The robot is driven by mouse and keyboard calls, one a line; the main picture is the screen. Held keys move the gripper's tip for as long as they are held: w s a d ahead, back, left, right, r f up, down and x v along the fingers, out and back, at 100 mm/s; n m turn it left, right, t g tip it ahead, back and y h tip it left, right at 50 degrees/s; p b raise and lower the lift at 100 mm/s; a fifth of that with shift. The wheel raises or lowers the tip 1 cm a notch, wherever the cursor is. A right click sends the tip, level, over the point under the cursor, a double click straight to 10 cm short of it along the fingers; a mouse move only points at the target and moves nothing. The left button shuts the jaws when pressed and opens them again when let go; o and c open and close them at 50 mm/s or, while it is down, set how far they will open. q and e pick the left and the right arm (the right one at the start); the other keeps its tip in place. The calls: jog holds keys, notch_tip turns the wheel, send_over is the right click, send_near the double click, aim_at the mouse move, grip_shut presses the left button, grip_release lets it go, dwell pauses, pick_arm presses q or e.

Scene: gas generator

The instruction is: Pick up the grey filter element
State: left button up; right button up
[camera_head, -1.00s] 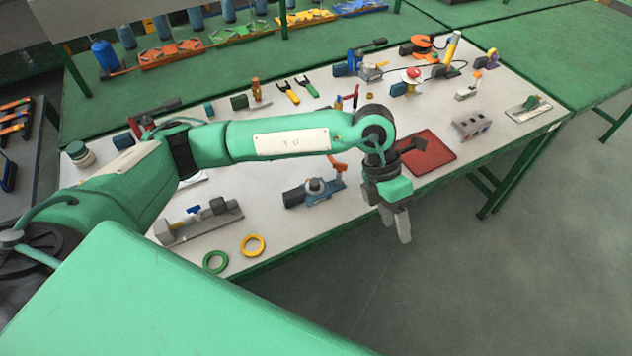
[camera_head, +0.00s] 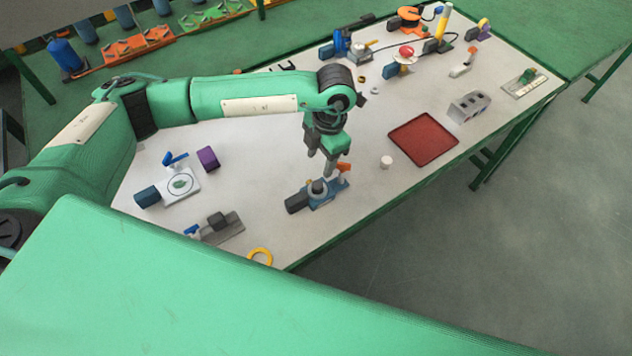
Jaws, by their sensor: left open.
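My left gripper (camera_head: 320,164) is open and empty, pointing down just above and behind a small blue fixture (camera_head: 324,196). The fixture has a grey round part (camera_head: 318,187) on top, an orange-red handle and a dark block at its left end. A small pale grey-white cylinder (camera_head: 386,162) stands alone to the right of the gripper, near the red tray (camera_head: 437,159). I cannot tell for certain which of these grey parts is the filter element. My right gripper is not in view.
A white plate with a blue valve (camera_head: 182,184), a purple block (camera_head: 208,158) and a grey fixture (camera_head: 222,229) stand at the left. A yellow ring (camera_head: 260,257) lies near the front edge. Several devices stand along the back.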

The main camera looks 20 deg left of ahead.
aim_at(318, 184)
pick_arm(q)
jog(key=f, duration=0.2)
jog(key=shift+s+a+f, duration=0.15)
jog(key=shift+a+f, duration=0.05)
jog(key=shift+f, duration=0.15)
jog(key=shift+f+p, duration=0.3)
jog(key=shift+f, duration=0.25)
jog(key=f+p, duration=0.1)
jog(key=f, duration=0.2)
jog(key=f+p, duration=0.1)
jog(key=shift+s+d+f+p, duration=0.1)
jog(key=shift+s+f+p, duration=0.25)
jog(key=shift+f, duration=0.2)
jog(key=c, duration=1.1)
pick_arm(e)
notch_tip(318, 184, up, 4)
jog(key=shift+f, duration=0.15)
